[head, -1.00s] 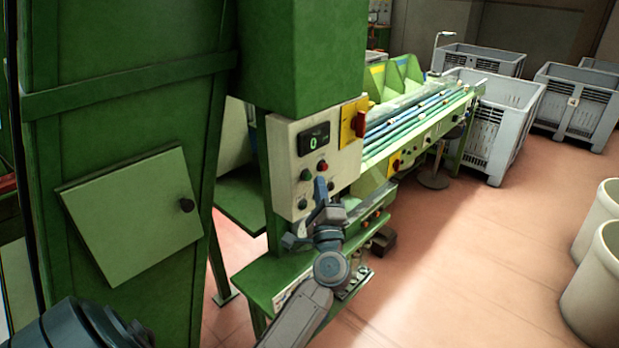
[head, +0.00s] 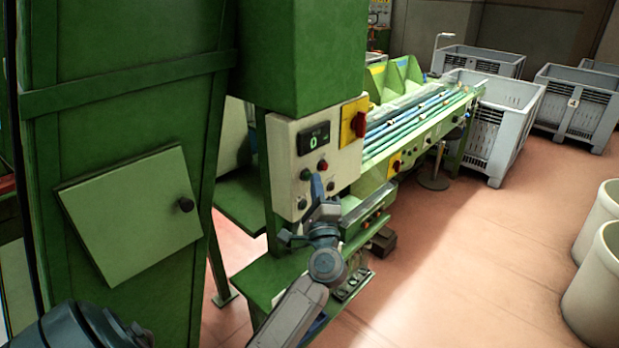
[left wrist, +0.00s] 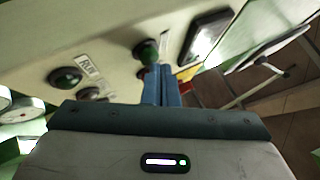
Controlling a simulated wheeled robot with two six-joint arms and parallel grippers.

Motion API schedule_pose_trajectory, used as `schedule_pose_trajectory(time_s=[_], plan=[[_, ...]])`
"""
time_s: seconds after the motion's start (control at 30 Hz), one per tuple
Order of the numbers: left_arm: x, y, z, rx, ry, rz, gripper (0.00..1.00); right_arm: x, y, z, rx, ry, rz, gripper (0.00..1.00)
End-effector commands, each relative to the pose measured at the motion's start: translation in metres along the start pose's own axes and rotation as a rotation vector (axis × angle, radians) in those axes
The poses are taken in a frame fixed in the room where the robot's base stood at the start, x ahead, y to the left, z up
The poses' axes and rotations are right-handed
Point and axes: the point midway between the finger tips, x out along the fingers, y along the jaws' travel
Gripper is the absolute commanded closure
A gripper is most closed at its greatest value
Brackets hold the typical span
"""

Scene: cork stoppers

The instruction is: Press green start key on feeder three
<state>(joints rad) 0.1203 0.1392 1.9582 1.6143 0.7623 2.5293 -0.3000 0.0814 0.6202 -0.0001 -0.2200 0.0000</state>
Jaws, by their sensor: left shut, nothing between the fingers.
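A cream control panel (head: 285,140) is fixed to a green machine. It carries a display (head: 313,138) reading 0, a green key (head: 305,174), a red button (head: 322,166) and dark knobs. In the left wrist view the green key (left wrist: 146,50) stands just beyond my fingertips, beside the display (left wrist: 207,36). My left gripper (head: 316,182) is in front of the panel, its blue fingers together and empty. The fingers also show in the left wrist view (left wrist: 160,78); I cannot tell whether they touch the key. No feeder number is readable. My right gripper is out of view.
A red rotary switch on a yellow plate (head: 354,125) sits at the panel's upper right. A green cabinet (head: 130,210) stands at left. A conveyor (head: 420,120) runs behind, with grey crates (head: 495,115) beyond. The floor at right is clear before pale bins (head: 595,285).

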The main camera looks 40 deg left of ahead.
Motion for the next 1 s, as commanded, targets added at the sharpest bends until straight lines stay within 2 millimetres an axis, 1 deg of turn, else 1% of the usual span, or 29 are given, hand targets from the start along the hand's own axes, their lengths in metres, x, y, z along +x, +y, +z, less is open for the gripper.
schedule_pose_trajectory(time_s=[0.67, 1.0], plan=[[0.004, 0.002, 0.003, 0.000, -0.001, -0.001, 1.00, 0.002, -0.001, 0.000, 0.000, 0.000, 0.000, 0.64], [-0.006, -0.003, -0.005, -0.003, 0.000, 0.000, 1.00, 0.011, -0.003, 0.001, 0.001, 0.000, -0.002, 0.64]])
